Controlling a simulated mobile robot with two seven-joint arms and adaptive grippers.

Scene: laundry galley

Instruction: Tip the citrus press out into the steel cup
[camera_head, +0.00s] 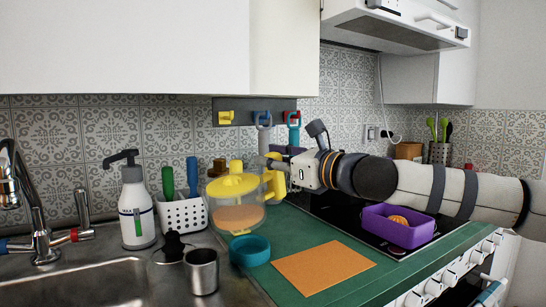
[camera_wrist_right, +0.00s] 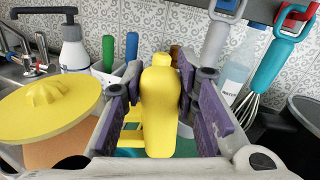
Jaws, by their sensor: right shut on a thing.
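The citrus press (camera_head: 236,216) has a yellow reamer top, a clear bowl with orange juice in it, and a yellow handle on its right. It looks upright, behind the teal bowl; I cannot tell whether its base touches the counter. My right gripper (camera_head: 274,176) comes in from the right and is shut on the handle. In the right wrist view the yellow handle (camera_wrist_right: 158,110) stands between the fingers, with the yellow top (camera_wrist_right: 48,108) at the left. The steel cup (camera_head: 202,274) stands upright by the sink, in front and left of the press. My left gripper is not in view.
A teal bowl (camera_head: 250,251) and an orange mat (camera_head: 322,267) lie on the green surface (camera_head: 300,230) near the cup. A soap bottle (camera_head: 136,210) and a white utensil holder (camera_head: 182,214) stand behind. A purple tray (camera_head: 398,232) is under my right arm.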

